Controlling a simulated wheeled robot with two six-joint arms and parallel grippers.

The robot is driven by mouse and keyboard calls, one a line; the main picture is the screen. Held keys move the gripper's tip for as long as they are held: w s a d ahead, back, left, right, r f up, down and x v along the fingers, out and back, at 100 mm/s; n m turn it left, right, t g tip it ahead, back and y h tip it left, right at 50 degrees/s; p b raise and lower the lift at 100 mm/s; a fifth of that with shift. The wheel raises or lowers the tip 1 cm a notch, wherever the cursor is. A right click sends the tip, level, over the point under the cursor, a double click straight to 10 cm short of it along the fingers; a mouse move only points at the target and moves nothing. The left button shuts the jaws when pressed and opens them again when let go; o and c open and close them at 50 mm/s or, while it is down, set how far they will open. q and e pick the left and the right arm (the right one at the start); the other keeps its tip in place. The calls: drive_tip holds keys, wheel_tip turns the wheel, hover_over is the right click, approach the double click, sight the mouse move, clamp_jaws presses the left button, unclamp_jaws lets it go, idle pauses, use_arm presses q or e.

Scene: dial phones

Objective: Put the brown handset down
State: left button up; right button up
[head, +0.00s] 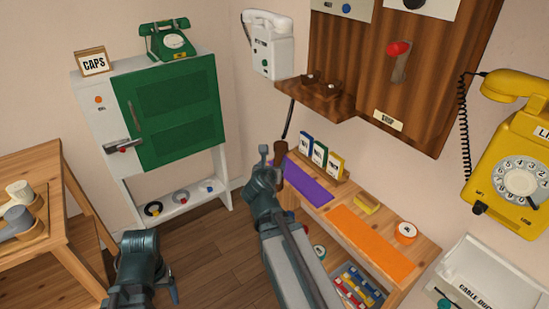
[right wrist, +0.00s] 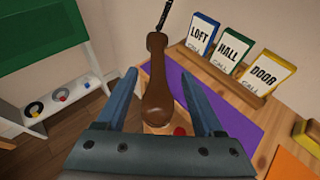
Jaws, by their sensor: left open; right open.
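The brown handset (head: 281,152) hangs upright on a dark cord below the wooden wall phone's shelf (head: 318,98). In the right wrist view the handset (right wrist: 157,85) stands between the two fingers of my right gripper (right wrist: 160,95), which is open, with gaps visible on both sides. In the head view my right gripper (head: 271,156) is beside the handset, near the end of the purple mat (head: 308,184). The shelf carries a dark cradle (head: 322,82) with no handset on it. My left gripper (head: 140,285) is low at the left, away from the handset.
The low wooden bench (head: 340,208) holds a card rack (head: 320,158), an orange mat (head: 370,243) and a tape roll (head: 406,232). A green-doored cabinet (head: 172,112) stands left, a yellow phone (head: 518,165) hangs right. The floor (head: 200,245) between is clear.

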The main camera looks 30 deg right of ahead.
drive_tip(key=shift+s+a, duration=0.1)
drive_tip(key=shift+a, duration=0.05)
drive_tip(key=s+a+f+m+g+y, duration=0.25)
drive_tip(key=a+f+m, duration=0.25)
drive_tip(key=a+m, duration=0.3)
drive_tip(key=s+a+f+m+g+y, duration=0.25)
drive_tip(key=s+a+f+m, duration=0.2)
drive_tip(key=a+m, duration=0.4)
drive_tip(key=s+a+f+m+g+y, duration=0.1)
drive_tip(key=s+a+f+m+g, duration=0.1)
drive_tip(key=s+a, duration=0.3)
drive_tip(key=s+a+f+m+g+y, duration=0.1)
drive_tip(key=s+a+m+g, duration=0.2)
drive_tip(key=a, duration=0.7)
drive_tip(key=s+m, duration=0.2)
drive_tip(key=shift+s+f+y, duration=0.3)
drive_tip(key=shift+s+f, duration=0.05)
drive_tip(key=shift+f, duration=0.05)
